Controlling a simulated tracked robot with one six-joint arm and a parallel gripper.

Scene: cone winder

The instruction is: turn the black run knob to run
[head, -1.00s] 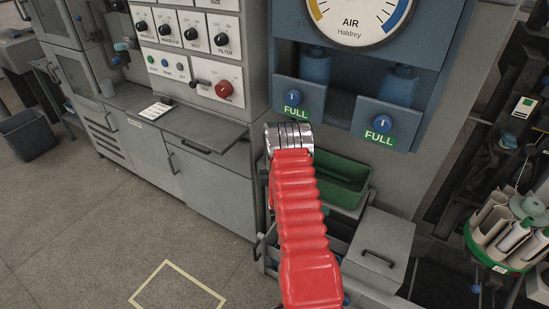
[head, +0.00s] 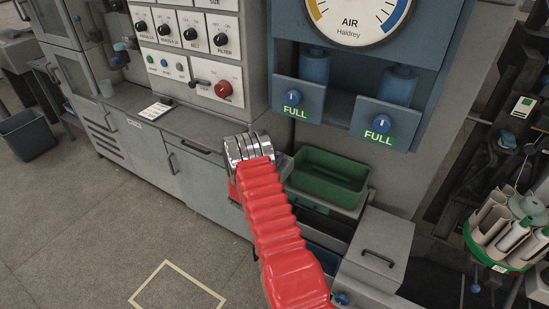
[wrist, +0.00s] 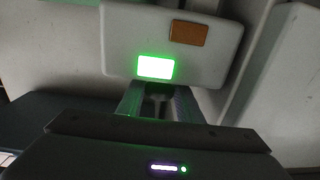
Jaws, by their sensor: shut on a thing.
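In the wrist view my gripper (wrist: 158,100) reaches up to a pale box with rounded corners (wrist: 205,60). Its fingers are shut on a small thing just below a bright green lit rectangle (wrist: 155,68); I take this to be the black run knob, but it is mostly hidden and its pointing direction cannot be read. An unlit orange-brown rectangle (wrist: 189,33) is at the upper right of the box. In the head view my red-sleeved arm hides the gripper, and the run knob cannot be made out.
In the head view, a panel with several black knobs and a red knob (head: 223,90) stands behind. A green bin (head: 328,178) is right of my arm. Bobbins stand on a green carousel (head: 505,262). The left floor is open.

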